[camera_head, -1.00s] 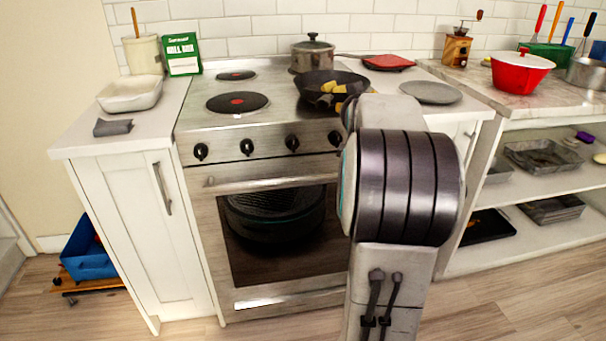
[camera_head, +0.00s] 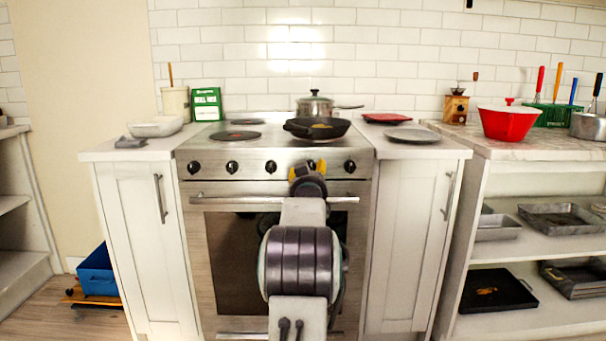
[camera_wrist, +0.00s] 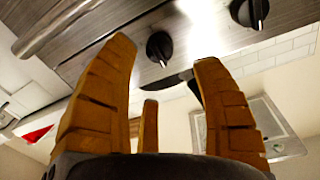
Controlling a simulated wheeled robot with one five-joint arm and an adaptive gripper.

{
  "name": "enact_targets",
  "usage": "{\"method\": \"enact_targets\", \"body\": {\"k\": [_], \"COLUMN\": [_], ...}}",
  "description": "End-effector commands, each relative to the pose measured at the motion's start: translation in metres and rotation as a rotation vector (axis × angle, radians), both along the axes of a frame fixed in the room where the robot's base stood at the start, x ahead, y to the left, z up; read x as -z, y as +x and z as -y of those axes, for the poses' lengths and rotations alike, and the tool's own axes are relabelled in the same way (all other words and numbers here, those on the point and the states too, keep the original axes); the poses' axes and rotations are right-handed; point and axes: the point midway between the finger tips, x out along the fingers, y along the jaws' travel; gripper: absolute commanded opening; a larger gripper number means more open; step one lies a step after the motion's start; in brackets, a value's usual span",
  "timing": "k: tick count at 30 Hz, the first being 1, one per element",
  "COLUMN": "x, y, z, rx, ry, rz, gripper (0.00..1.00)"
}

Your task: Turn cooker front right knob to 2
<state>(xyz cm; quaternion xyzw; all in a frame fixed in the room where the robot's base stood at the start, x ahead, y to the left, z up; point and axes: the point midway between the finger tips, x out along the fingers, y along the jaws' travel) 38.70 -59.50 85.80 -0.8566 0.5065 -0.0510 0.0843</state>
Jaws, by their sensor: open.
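The cooker (camera_head: 240,189) stands ahead with a row of black knobs on its steel front panel. The rightmost knob (camera_head: 349,167) shows clear of my arm. Another knob (camera_head: 270,166) is left of my gripper. My gripper (camera_head: 307,166) is in front of the panel between these two, hiding the part behind it. In the wrist view, its yellow-brown fingers are spread and empty. One knob (camera_wrist: 159,48) appears ahead between the fingertips, apparently untouched. Another knob (camera_wrist: 250,12) is at the top right. I cannot read any knob's setting.
The oven door handle (camera_head: 230,200) runs below the knobs, close beneath my gripper. A black pan (camera_head: 318,128) and a steel pot (camera_head: 315,106) sit on the cooktop. Counters flank the cooker. An open shelf unit (camera_head: 520,248) stands on the right.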

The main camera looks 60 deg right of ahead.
Motion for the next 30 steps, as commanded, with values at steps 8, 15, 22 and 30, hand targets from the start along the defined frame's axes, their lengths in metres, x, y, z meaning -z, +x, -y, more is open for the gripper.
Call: {"method": "enact_targets", "body": {"k": [8,15,22,30], "x": [0.000,0.000,0.000,0.000], "y": [0.014,0.024,0.030,0.032], "z": [0.024,0.042,0.052,0.056], "rx": [-0.001,-0.001,-0.001,-0.001], "ry": [0.001,0.002,0.001,0.002], "rz": [0.000,-0.001,0.000,-0.001], "gripper": [0.60,0.60,0.60,0.60]}}
